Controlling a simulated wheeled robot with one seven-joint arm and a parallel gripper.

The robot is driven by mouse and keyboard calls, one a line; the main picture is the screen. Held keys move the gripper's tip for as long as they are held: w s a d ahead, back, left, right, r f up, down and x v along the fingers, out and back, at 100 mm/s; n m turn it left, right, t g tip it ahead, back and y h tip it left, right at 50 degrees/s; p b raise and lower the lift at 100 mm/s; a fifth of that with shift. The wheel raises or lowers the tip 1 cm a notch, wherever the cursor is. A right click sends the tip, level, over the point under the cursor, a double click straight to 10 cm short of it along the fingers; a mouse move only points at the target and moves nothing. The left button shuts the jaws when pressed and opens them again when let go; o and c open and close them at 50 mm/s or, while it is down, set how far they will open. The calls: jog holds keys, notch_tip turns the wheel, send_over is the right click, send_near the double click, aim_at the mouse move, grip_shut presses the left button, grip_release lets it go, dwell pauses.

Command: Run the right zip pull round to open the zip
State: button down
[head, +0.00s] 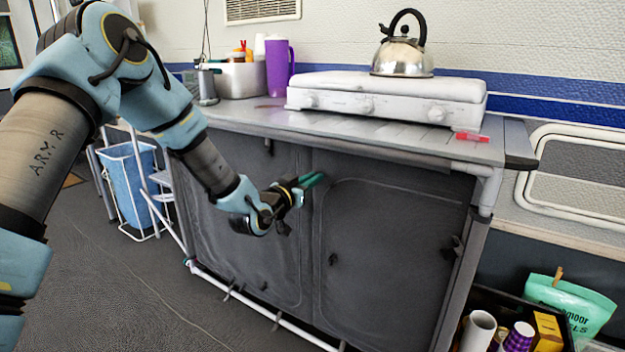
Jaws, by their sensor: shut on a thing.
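The grey fabric cupboard front (400,255) under the counter has two panels. The zip line (319,225) of the right panel runs up its left side, rounds the top left corner and goes along the top. The right panel looks flat and closed in its frame. My gripper (313,180), with green fingertips, is at the top left corner of this panel, near the divide between the panels. It is shut on the right zip pull, which its fingers hide.
The counter (265,118) overhangs the fabric front and carries a white stove (390,98), a kettle (403,55) and a purple jug (279,67). A counter leg (487,190) stands at right. An open box of goods (520,305) is at lower right. The floor in front is clear.

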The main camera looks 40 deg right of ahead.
jog(key=shift+s, duration=0.1)
jog(key=s+d+b, duration=0.1)
jog(key=s+d, duration=0.1)
jog(key=s, duration=0.8)
jog(key=s+d+b, duration=0.2)
jog(key=s+d, duration=0.1)
jog(key=s, duration=0.8)
jog(key=s+d+b, duration=0.2)
jog(key=s+d, duration=0.1)
jog(key=s, duration=0.7)
jog(key=shift+s+d, duration=0.15)
jog(key=shift+s, duration=0.25)
jog(key=shift+s, duration=0.1)
jog(key=c, duration=0.9)
grip_release()
jog(key=v, duration=1)
jog(key=shift+a+p, duration=0.35)
jog(key=shift+a, duration=0.05)
